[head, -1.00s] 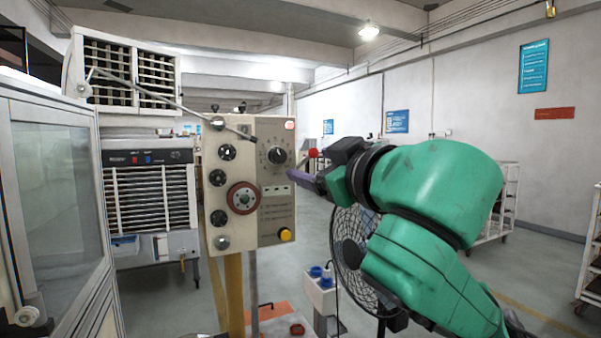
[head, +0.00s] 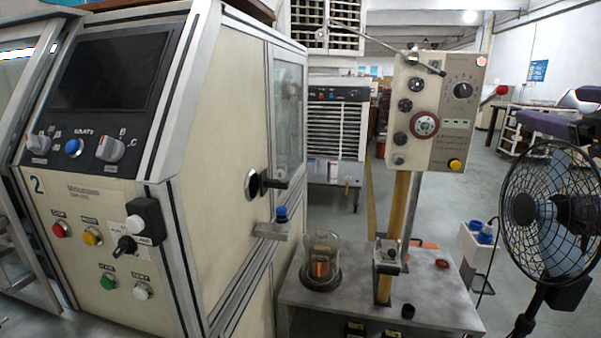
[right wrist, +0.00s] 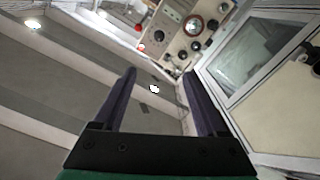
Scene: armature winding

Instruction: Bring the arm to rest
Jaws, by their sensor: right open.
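My right gripper (head: 535,119) shows only in part at the right edge of the head view, with a purple finger pointing left. In the right wrist view my right gripper (right wrist: 161,73) has its two purple fingers apart and nothing between them. It is held in the air, and the dial panel (right wrist: 178,30) shows beyond the fingertips, upside down. The rest of my right arm is mostly cut off by the frame. My left gripper is in neither view.
A black fan (head: 552,215) stands at the right, below my right gripper. The beige dial panel (head: 437,108) stands on a yellow post above a grey table (head: 345,302). A glass dome (head: 321,262) with copper inside sits there. A large beige machine (head: 225,150) fills the left.

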